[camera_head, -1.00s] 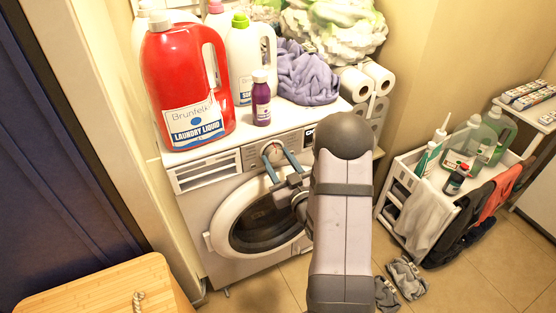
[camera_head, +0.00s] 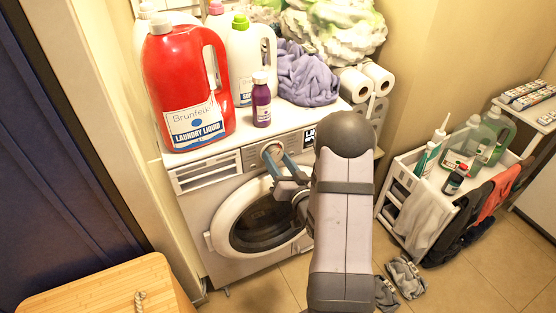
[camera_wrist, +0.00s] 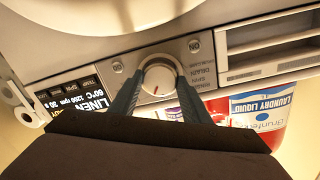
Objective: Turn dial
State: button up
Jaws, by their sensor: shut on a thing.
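The washing machine (camera_head: 200,215) stands against the wall, with its round dial (camera_head: 272,152) on the front panel. In the wrist view the dial (camera_wrist: 158,78) is a pale round knob with a small red mark near its lower edge. My gripper (camera_head: 276,160) reaches the panel from the lower right. The display (camera_wrist: 75,95) beside the dial reads LINEN, 60°C, 1200 rpm. Parts of the dial's markings are hidden by the fingers.
A red laundry liquid bottle (camera_head: 185,85), white bottles (camera_head: 245,65), a small purple bottle (camera_head: 261,102) and purple cloth (camera_head: 308,75) sit on the washer top. A white cart (camera_head: 405,180) stands right. The round door (camera_head: 262,220) is below the panel.

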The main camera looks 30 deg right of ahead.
dwell(0.4)
jog(key=o, duration=1.1)
jog(key=shift+c, duration=0.2)
jog(key=s, duration=0.7)
jog(key=shift+s+a+b, duration=0.15)
jog(key=shift+b, duration=0.25)
jog(key=shift+r, duration=0.1)
